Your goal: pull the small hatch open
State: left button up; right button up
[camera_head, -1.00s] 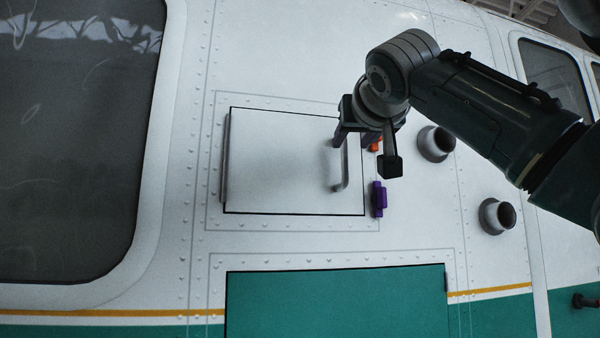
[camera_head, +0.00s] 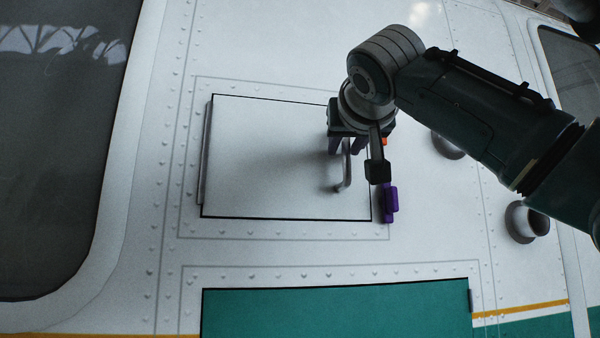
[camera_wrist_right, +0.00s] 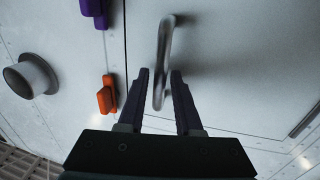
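The small hatch (camera_head: 265,160) is a white rectangular panel on the white fuselage, lying flat in its frame with a thin dark gap around it. A hinge strip runs down its left side. Its metal bar handle (camera_head: 347,172) is near the right edge and also shows in the wrist view (camera_wrist_right: 165,50). My right gripper (camera_head: 345,151) is at the upper end of the handle. In the wrist view its fingers (camera_wrist_right: 162,74) are apart, one on each side of the bar, with visible gaps. My left gripper is not in view.
A purple latch (camera_head: 391,203) and an orange latch (camera_head: 384,142) sit just right of the hatch edge. Two round ports (camera_head: 525,221) protrude farther right. A larger green panel (camera_head: 335,315) is below, and a dark window (camera_head: 60,150) is at left.

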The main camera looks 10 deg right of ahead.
grip_shut()
dwell(1.1)
